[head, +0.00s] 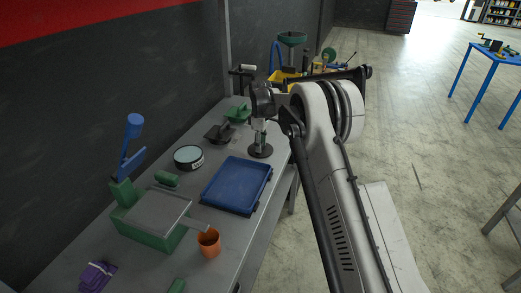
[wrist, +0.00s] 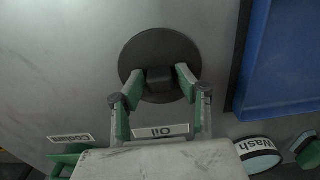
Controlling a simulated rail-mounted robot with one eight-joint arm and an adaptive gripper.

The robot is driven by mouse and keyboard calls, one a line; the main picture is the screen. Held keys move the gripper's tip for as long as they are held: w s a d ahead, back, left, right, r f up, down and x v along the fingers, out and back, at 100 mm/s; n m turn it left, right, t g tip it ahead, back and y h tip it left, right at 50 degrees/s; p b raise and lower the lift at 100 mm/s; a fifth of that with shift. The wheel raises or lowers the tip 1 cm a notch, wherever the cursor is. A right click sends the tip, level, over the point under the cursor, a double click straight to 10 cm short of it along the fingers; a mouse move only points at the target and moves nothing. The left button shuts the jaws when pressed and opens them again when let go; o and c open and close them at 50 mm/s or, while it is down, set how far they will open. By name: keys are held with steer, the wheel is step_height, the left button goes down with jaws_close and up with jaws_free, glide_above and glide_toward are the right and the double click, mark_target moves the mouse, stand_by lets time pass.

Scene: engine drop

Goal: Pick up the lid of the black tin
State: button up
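A round black lid (wrist: 136,57) with a square knob (wrist: 159,77) on top shows in the wrist view, and it also shows on the bench in the head view (head: 260,152). My gripper (wrist: 160,78) is right over it, pointing down. The green-padded fingers stand on either side of the knob, with what look like narrow gaps, so I take it as open. A round black tin (head: 188,158) with a pale top and a white label stands left of the lid in the head view; part of it shows in the wrist view (wrist: 257,158).
A blue tray (head: 238,184) lies close to the lid. A green box with a grey top (head: 154,216), an orange cup (head: 209,243) and a purple item (head: 97,276) are nearer. A dark item (head: 219,133) and a green one (head: 238,114) sit behind. An "Oil" label (wrist: 160,131) is by the lid.

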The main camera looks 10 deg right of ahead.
steer(key=c, duration=0.6)
steer(key=shift+r, duration=0.15)
